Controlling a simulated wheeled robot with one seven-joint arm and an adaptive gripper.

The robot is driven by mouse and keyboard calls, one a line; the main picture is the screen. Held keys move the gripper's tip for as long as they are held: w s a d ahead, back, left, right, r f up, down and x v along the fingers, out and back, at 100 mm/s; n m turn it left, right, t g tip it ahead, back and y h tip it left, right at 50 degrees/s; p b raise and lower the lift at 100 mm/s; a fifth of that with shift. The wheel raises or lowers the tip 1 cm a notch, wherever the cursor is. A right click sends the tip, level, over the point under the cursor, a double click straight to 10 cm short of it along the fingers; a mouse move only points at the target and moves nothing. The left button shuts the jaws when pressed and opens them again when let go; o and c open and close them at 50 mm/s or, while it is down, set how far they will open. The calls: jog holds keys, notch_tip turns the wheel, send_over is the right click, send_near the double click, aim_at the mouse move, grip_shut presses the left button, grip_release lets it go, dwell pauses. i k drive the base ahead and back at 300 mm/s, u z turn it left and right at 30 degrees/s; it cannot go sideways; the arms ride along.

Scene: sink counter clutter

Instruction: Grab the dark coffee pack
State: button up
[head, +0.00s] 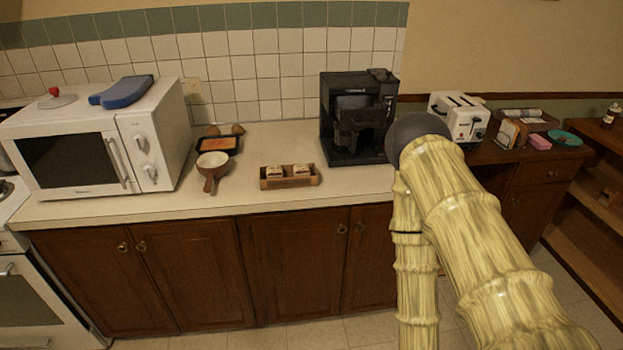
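I cannot make out a dark coffee pack for certain. A black coffee machine (357,118) stands on the counter against the tiled wall. In front of it to the left is a small wooden tray (290,183) holding two small pale items with dark markings, too small to identify. My arm, with a yellow bamboo-like surface, rises at the right and covers part of the counter beside the machine. My gripper does not show in the head view.
A white microwave (73,150) with a blue mitt (122,92) on top stands at left. A brown-handled bowl (212,165) and a dark tray (218,144) sit beside it. A white toaster (459,118) is at right. Bare counter (255,200) runs along the front.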

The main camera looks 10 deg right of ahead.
aim_at(299, 170)
jog(key=z, duration=1.2)
jog(key=i, duration=0.8)
jog(key=u, duration=1.65)
